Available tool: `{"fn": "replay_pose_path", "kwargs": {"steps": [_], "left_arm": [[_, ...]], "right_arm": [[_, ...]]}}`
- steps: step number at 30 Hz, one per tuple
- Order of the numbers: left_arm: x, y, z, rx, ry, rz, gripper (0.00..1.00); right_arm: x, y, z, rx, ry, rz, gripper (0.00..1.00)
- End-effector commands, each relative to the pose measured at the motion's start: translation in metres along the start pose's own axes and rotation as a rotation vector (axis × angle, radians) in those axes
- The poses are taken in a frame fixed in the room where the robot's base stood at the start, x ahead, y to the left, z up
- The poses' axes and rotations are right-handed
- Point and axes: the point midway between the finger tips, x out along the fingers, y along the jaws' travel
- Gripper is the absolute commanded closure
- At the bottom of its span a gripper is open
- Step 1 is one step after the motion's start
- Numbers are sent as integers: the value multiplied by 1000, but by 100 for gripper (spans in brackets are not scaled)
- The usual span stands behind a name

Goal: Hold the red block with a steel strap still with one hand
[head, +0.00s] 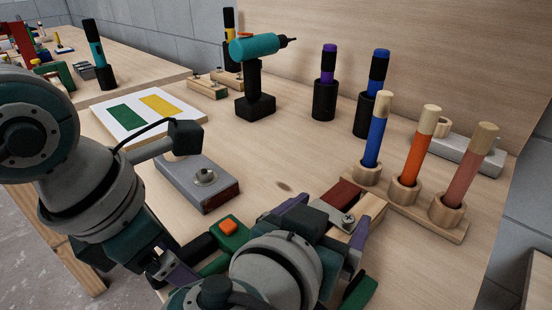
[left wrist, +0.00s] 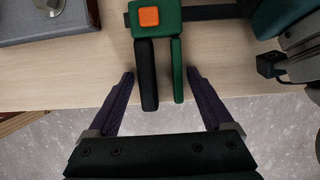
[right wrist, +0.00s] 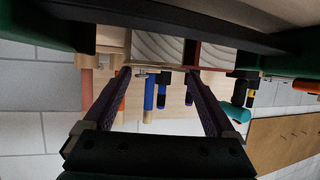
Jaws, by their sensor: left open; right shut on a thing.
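My right gripper (head: 330,211) is shut on the block, with purple fingers on either side. In the right wrist view, end grain (right wrist: 160,45) and a narrow red side show between its fingertips (right wrist: 158,73). My arm hides the block's near part. My left gripper (left wrist: 160,74) is open, its fingers apart on either side of the black and green handles of a clamp (left wrist: 158,40), not visibly touching them.
A grey box with a knob (head: 198,178) lies left of the block. A wooden rack (head: 415,208) with blue, orange and pink handles stands close on the right. A teal drill (head: 255,75) and a board with green and yellow patches (head: 130,118) are farther back. The middle table is clear.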

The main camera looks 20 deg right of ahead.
Motion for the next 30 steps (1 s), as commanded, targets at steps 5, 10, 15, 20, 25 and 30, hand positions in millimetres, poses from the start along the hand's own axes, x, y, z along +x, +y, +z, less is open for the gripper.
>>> {"fn": "replay_pose_path", "kwargs": {"steps": [5,10,15,20,25,30], "left_arm": [[1,0,0,1,0,0,15],[1,0,0,1,0,0,15],[1,-3,0,0,1,0,15],[1,-5,0,1,1,-1,26],[1,-3,0,0,1,0,45],[1,0,0,0,1,0,64]], "right_arm": [[0,0,0,0,0,0,68],[0,0,0,0,0,0,68],[0,0,0,0,0,0,68],[0,0,0,0,0,0,68],[0,0,0,0,0,0,68],[0,0,0,0,0,0,68]]}}
